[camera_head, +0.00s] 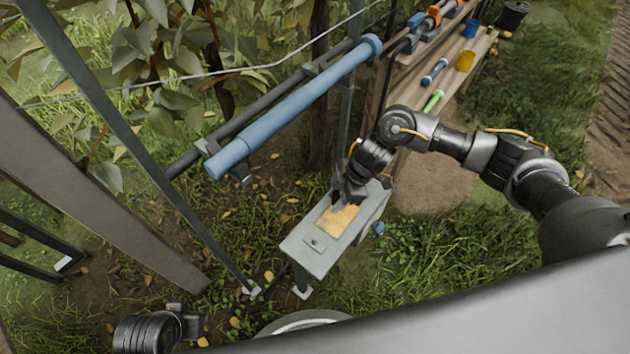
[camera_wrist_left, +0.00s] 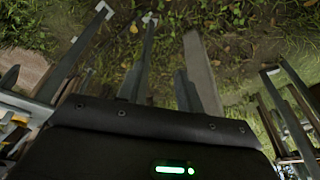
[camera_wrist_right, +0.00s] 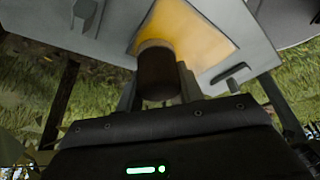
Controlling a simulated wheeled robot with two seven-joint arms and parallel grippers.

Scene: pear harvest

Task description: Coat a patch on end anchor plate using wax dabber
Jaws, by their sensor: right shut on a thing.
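The end anchor plate (camera_head: 296,240) is a pale grey slab standing low over the grass, with a yellow-orange waxy patch (camera_head: 338,220) on its top. My right gripper (camera_head: 347,196) is over the far end of the patch. In the right wrist view it is shut on the wax dabber (camera_wrist_right: 158,76), a dark brown cylinder with a lighter tan end. That end is at the yellow patch (camera_wrist_right: 204,30); I cannot tell whether it touches. My left gripper (camera_wrist_left: 162,85) is open and empty, its fingers apart over the ground; its wrist shows at the head view's bottom left.
A blue padded tube (camera_head: 295,110) on a dark bar runs above the plate's left side. Slanted grey posts (camera_head: 150,160) stand at left. A wooden bench (camera_head: 455,70) at the back holds an orange cup (camera_head: 465,61), a green tool (camera_head: 433,101) and a blue tool (camera_head: 434,72).

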